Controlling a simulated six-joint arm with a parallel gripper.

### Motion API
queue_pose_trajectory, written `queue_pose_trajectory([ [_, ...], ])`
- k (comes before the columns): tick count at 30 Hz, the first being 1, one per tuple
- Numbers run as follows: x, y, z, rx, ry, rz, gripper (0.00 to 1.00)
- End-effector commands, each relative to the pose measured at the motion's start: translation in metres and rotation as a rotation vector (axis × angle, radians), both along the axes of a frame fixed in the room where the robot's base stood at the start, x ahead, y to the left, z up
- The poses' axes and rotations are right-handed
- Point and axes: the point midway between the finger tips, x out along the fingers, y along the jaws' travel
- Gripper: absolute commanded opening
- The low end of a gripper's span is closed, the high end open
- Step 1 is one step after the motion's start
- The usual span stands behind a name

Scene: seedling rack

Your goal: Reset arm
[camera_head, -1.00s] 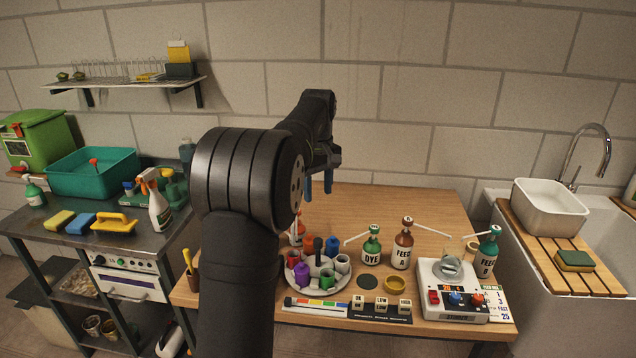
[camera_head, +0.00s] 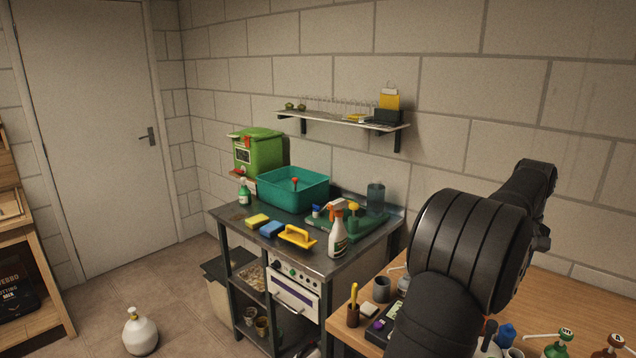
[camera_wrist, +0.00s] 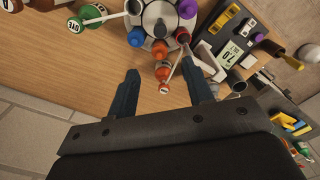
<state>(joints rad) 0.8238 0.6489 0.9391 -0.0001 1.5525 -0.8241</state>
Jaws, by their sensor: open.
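My gripper (camera_wrist: 160,88) is open and empty in the wrist view, its two dark fingers apart above the wooden table (camera_wrist: 75,75). A small orange-red bottle (camera_wrist: 163,72) with a white-tipped spout lies in the picture between and beyond the fingertips; I cannot tell the height gap. In the head view my arm stands at the right, raised over the table (camera_head: 575,290), and the fingers are hidden behind it or too small to make out.
The round carousel (camera_wrist: 158,20) holds colored bottles. A DYE bottle (camera_wrist: 88,15) stands beside it. A steel bench (camera_head: 250,215) carries a teal tub (camera_head: 290,190), sponges and a spray bottle (camera_head: 338,232). A wall shelf (camera_head: 340,120) hangs above. A white jug (camera_head: 140,333) stands on the floor.

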Motion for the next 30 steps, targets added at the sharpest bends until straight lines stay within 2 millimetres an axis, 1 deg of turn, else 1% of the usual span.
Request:
queue_pose_trajectory([
  [3,0.000,0.001,-0.023,0.003,0.003,0.000,0.47],
  [18,0.000,0.000,-0.122,0.003,0.003,0.000,0.47],
  [21,-0.001,0.001,-0.137,0.003,0.003,0.000,0.47],
  [24,0.000,0.000,-0.148,0.002,0.002,0.000,0.47],
  [30,0.000,0.000,-0.158,0.001,0.001,0.000,0.47],
])
